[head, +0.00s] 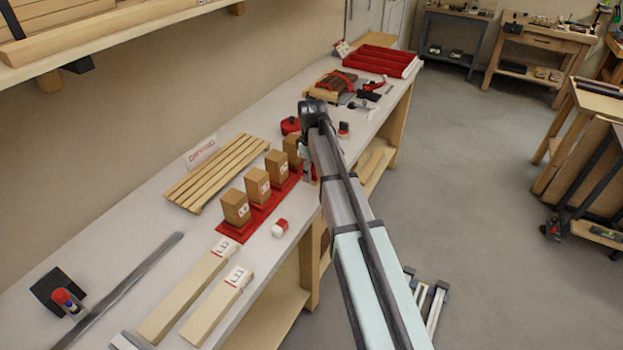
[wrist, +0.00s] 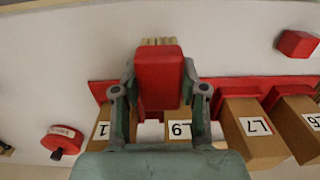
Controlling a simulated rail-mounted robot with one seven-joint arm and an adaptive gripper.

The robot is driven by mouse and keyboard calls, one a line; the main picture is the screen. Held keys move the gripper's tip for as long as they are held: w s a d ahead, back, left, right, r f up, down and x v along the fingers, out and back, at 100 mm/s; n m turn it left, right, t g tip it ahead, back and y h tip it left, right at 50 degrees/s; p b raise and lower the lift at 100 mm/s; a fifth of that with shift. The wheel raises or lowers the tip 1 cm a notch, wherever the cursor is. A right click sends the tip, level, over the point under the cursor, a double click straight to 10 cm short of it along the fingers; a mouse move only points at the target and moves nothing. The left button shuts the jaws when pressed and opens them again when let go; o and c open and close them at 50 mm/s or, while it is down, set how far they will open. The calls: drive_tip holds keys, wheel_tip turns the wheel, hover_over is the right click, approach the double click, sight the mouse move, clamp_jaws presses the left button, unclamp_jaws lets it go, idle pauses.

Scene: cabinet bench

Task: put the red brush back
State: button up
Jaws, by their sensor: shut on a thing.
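My gripper shows in the wrist view (wrist: 158,95), its two fingers shut on the sides of the red brush (wrist: 158,70). The brush has a red block body, and tan bristles show beyond its far end. In the head view my arm covers most of the gripper, and the brush cannot be made out.
Wooden blocks (head: 236,208) stand in a row on the red base (head: 229,232). A slatted wooden rack (head: 215,172) lies behind them. Long wooden bars (head: 185,295) lie nearer.

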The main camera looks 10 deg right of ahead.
sight(312, 169)
drive_tip(key=shift+f+p, duration=0.5)
drive_tip(key=shift+f, duration=1.55)
drive_tip(key=shift+f, duration=0.2)
drive_tip(key=o, duration=1.2)
wheel_tip(312, 169, up, 12)
drive_tip(key=b, duration=0.3)
drive_tip(key=shift+r, duration=0.2)
